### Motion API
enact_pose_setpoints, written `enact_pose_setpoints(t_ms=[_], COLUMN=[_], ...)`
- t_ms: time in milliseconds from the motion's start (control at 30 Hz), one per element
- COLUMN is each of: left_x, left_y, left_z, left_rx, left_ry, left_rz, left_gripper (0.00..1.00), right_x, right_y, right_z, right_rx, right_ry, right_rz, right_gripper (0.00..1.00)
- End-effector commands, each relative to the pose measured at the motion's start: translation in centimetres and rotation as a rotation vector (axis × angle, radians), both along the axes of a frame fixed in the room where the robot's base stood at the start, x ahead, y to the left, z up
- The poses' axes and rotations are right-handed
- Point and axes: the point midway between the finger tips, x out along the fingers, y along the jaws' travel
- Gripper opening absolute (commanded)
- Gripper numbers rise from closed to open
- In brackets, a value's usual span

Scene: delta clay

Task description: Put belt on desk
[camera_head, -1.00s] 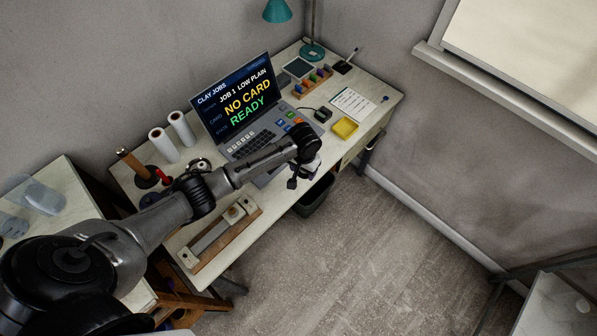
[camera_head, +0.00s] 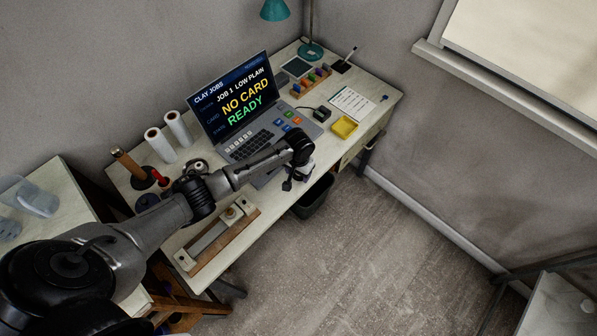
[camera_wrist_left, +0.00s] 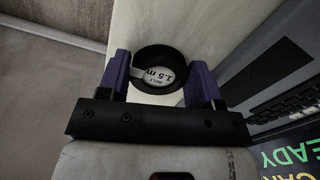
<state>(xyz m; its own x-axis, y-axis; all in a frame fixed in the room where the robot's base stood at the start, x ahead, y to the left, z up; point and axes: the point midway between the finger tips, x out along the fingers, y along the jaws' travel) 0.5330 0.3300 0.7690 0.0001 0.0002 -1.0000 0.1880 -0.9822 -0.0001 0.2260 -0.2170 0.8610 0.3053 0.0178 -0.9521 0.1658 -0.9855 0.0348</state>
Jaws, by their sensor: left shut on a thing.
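The belt (camera_wrist_left: 146,58) is a black coil with a white label reading "BELT 1.5 m" in the left wrist view. My left gripper (camera_wrist_left: 160,80) has its two purple fingers on either side of the coil and is shut on it. In the head view my left gripper (camera_head: 290,176) is over the front edge of the desk (camera_head: 372,82), in front of the laptop; the belt cannot be made out clearly there. The wrist view shows the pale desk top behind the coil. My right gripper is not in view.
The laptop (camera_head: 234,105) stands open behind the gripper, its screen reading "NO CARD READY". A yellow tray (camera_head: 344,127) and a paper sheet (camera_head: 352,103) lie to the right. A wooden fixture (camera_head: 216,236) lies at the front left. A dark bin (camera_head: 314,196) stands below the desk.

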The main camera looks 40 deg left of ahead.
Motion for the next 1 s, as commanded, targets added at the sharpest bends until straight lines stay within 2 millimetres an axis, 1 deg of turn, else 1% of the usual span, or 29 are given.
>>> enact_pose_setpoints(t_ms=[167, 200, 433, 667, 767, 867, 1000], left_x=[0.0, 0.0, 0.0, 0.0, 0.0, 0.0, 0.1], left_y=[0.0, 0.0, 0.0, 0.0, 0.0, 0.0, 0.0], left_z=[-0.4, -0.4, -0.4, -0.3, 0.1, 1.4, 4.0], left_rx=[0.0, 0.0, 0.0, 0.0, 0.0, -0.001, -0.001], left_ry=[0.0, 0.0, 0.0, 0.0, -0.001, -0.001, -0.003], left_rz=[0.0, 0.0, 0.0, 0.0, 0.0, 0.0, 0.0], left_gripper=[0.36, 0.62, 0.84, 0.85, 0.85, 0.85, 0.85], right_x=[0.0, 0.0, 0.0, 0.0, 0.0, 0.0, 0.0], right_y=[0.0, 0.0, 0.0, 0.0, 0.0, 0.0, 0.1], right_z=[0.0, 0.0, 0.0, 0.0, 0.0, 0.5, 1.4], right_rx=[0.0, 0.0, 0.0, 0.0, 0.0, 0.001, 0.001], right_ry=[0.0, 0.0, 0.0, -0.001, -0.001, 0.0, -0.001], right_rz=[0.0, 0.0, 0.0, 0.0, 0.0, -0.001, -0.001], right_gripper=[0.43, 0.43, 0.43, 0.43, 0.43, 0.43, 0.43])
